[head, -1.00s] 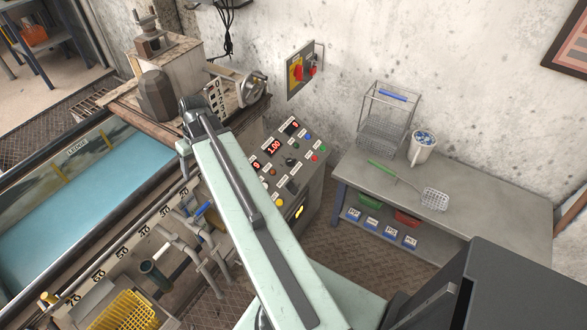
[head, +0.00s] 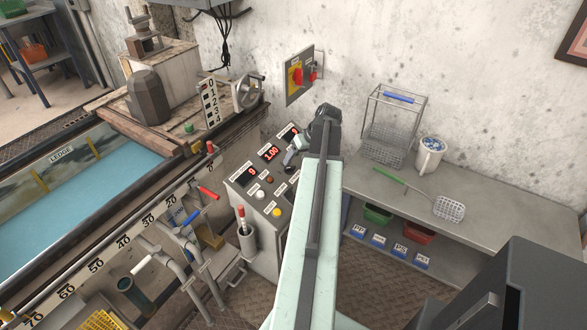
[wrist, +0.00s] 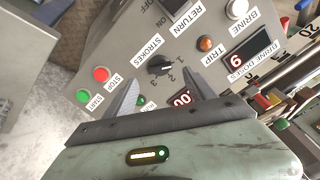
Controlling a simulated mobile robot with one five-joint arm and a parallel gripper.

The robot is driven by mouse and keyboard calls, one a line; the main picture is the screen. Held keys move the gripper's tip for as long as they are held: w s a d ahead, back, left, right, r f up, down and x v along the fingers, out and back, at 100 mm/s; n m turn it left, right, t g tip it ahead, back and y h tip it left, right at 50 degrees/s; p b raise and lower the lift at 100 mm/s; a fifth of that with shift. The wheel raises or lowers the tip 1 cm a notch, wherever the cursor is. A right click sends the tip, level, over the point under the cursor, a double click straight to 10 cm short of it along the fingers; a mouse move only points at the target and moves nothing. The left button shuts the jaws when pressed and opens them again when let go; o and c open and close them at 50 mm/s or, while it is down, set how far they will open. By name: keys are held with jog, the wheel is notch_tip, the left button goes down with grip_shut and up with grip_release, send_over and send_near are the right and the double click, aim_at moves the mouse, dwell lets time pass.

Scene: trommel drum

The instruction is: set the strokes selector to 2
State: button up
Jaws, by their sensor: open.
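The strokes selector (wrist: 160,65) is a black rotary knob on the grey control panel (wrist: 215,45), with the STROKES label beside it and the numbers 1, 2 and 3 around one side. I cannot tell which number its pointer marks. My gripper (wrist: 160,76) is open, its two grey fingers apart, one on each side of the knob's position in the wrist view. I cannot tell whether they reach it. In the head view my gripper (head: 291,157) is over the panel (head: 240,200), and my arm hides the knob.
Near the selector are red stop (wrist: 101,74) and green start (wrist: 84,96) buttons, an orange trip button (wrist: 205,43) and a red display (wrist: 236,60).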

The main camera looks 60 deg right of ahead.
aim_at(292, 168)
jog(key=b+x, duration=0.3)
jog(key=x, duration=0.2)
jog(key=shift+f, duration=0.15)
